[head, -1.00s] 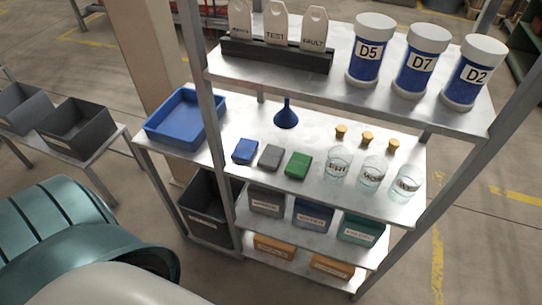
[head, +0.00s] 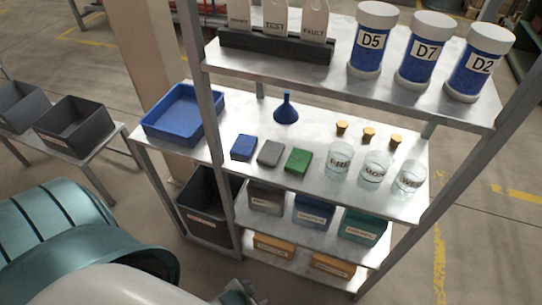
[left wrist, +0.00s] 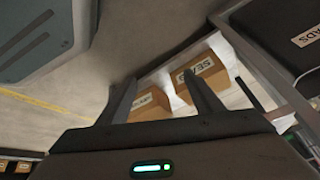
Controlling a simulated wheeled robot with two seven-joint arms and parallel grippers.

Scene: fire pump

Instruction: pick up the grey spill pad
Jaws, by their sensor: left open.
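The grey spill pad (head: 270,153) lies flat on the middle shelf, between a blue pad (head: 244,147) on its left and a green pad (head: 298,160) on its right. My left gripper (head: 238,293) shows only partly at the bottom edge of the head view, below and in front of the shelves. In the left wrist view its two fingers (left wrist: 160,98) are apart with nothing between them. Beyond them are cardboard-coloured boxes (left wrist: 213,78) on a low shelf. The grey pad does not show in the wrist view. My right gripper is not in view.
Glass jars (head: 374,168), corks (head: 369,133) and a blue funnel (head: 286,108) share the shelf. A blue tray (head: 183,113) stands at the left. A metal post (head: 212,130) rises left of the pads. Bins (head: 313,210) sit below.

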